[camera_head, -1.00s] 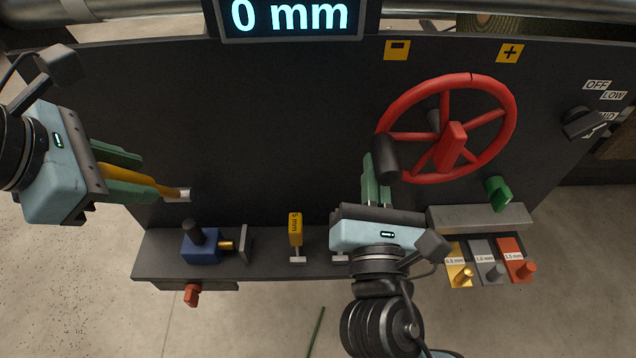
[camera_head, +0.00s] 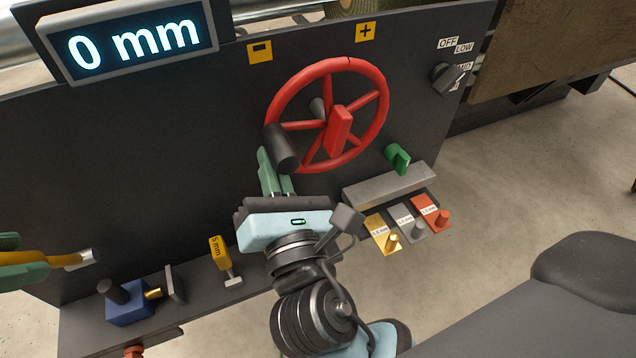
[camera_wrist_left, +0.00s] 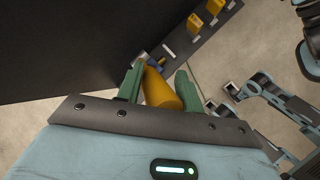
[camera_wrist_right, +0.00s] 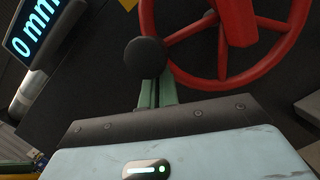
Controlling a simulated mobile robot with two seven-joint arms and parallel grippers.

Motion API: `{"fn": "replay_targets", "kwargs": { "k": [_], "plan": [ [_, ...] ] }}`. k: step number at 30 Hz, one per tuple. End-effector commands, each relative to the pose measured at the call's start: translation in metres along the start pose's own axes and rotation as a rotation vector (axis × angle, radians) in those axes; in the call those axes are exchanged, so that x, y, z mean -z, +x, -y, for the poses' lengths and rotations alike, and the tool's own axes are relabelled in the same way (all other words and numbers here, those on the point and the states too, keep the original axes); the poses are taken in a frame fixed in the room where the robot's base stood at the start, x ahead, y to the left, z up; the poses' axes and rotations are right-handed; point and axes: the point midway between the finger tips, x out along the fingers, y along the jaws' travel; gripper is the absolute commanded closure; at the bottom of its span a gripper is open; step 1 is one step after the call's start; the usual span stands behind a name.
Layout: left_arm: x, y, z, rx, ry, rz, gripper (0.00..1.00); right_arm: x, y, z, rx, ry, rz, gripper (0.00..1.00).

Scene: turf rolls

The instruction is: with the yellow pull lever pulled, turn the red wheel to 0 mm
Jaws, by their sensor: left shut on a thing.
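The red wheel (camera_head: 380,112) is on the dark panel, with a black knob (camera_head: 282,147) at its lower left rim. The display (camera_head: 135,40) reads 0 mm. My right gripper (camera_head: 275,172) is just below the knob, its fingers close together. In the right wrist view the knob (camera_wrist_right: 145,57) is right at the fingertips (camera_wrist_right: 157,92); I cannot tell if they touch. My left gripper (camera_head: 30,258), partly cut off at the left edge, is shut on the yellow pull lever (camera_head: 50,257). The left wrist view shows the lever (camera_wrist_left: 160,92) between the green fingers.
A green knob (camera_head: 398,157), a grey bar (camera_head: 390,187) and yellow, grey and red gauge pieces (camera_head: 430,210) are right of my right gripper. A black selector (camera_head: 446,78) is at upper right.

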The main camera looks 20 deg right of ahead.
Motion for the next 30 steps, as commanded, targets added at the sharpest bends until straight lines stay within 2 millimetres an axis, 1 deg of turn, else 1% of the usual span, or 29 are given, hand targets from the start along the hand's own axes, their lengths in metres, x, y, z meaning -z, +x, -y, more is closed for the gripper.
{"fn": "replay_targets", "kwargs": {
  "k": [1,5,8,15,18,24,30],
  "plan": [
    [0.005,0.004,0.006,0.023,-0.003,-0.022,1.0,-0.004,0.001,0.001,0.003,0.001,0.008,1.0],
    [0.005,0.004,0.006,0.023,-0.003,-0.022,1.0,-0.013,0.003,-0.004,0.004,0.004,0.011,1.0],
    [0.005,0.004,0.006,0.023,-0.002,-0.022,1.0,-0.026,0.006,-0.011,0.001,0.006,0.012,1.0],
    [0.005,0.004,0.006,0.024,-0.001,-0.02,1.0,-0.063,0.016,-0.032,-0.003,0.008,0.011,1.0],
    [0.005,0.004,0.007,0.025,-0.001,-0.019,1.0,-0.074,0.019,-0.038,-0.001,0.006,0.008,1.0],
    [0.004,0.004,0.007,0.026,0.0,-0.017,1.0,-0.086,0.022,-0.045,-0.001,0.002,0.003,1.0],
    [0.004,0.004,0.007,0.026,0.001,-0.015,1.0,-0.086,0.022,-0.046,0.0,0.001,0.0,1.0]
  ]
}}
